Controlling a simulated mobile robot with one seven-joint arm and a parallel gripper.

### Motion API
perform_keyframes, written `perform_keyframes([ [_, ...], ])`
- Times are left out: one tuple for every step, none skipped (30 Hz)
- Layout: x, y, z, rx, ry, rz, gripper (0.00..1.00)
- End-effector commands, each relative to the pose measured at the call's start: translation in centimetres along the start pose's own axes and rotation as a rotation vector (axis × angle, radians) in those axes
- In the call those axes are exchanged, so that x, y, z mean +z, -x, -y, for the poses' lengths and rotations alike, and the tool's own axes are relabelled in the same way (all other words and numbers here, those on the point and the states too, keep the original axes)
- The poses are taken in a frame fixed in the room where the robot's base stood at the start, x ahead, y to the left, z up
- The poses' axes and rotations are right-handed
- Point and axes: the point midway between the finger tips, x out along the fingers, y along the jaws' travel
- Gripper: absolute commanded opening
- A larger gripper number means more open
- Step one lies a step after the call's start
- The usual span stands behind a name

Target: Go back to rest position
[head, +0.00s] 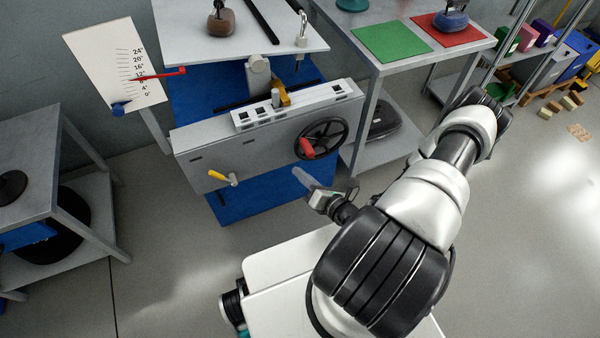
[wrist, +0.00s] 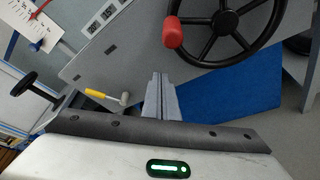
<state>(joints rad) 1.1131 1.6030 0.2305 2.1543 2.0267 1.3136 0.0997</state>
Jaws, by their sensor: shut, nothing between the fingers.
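My gripper (head: 303,178) is shut and empty in the head view, low in front of the grey machine (head: 245,150). My arm is bent, and the gripper points up and left toward the machine's front. In the wrist view, the closed fingers of my gripper (wrist: 158,80) show in the middle, over the machine's front panel. The gripper appears apart from the black handwheel (head: 321,139) with its red knob (head: 307,147) and from the yellow-handled lever (head: 217,175). These also show in the wrist view: the handwheel (wrist: 243,30), red knob (wrist: 172,32) and yellow lever (wrist: 97,93).
A white scale board (head: 105,60) with a red pointer (head: 160,73) stands at the left. A grey table (head: 30,165) is at far left. A bench with a green mat (head: 391,41) and a red mat (head: 447,30) stands at upper right. The right floor is mostly clear.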

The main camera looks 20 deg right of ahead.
Motion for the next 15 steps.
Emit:
perform_keyframes([
  [0.1,1.1,0.1,-0.004,0.000,0.000,0.00],
  [0.2,2.0,0.1,-0.005,-0.001,0.001,0.00],
  [0.2,3.0,0.1,-0.004,-0.001,0.001,0.00],
  [0.1,3.7,0.2,-0.005,-0.001,0.000,0.00],
  [0.2,4.4,0.2,-0.004,-0.001,0.001,0.00],
  [0.1,5.3,0.2,-0.004,0.000,0.001,0.00],
  [0.1,5.9,0.2,-0.003,0.000,0.001,0.00],
  [0.1,6.5,0.3,-0.004,0.000,0.001,0.00],
  [0.1,7.2,0.3,-0.003,0.000,0.001,0.00],
  [0.1,7.7,0.3,-0.003,0.000,0.001,0.00],
  [0.1,8.1,0.3,-0.002,0.001,0.001,0.00],
  [0.1,8.6,0.4,-0.002,0.001,0.002,0.00],
  [0.1,8.9,0.4,-0.002,0.001,0.001,0.00],
  [0.0,9.2,0.4,-0.001,0.001,0.000,0.00],
  [0.0,9.5,0.4,-0.001,0.001,0.000,0.00],
])
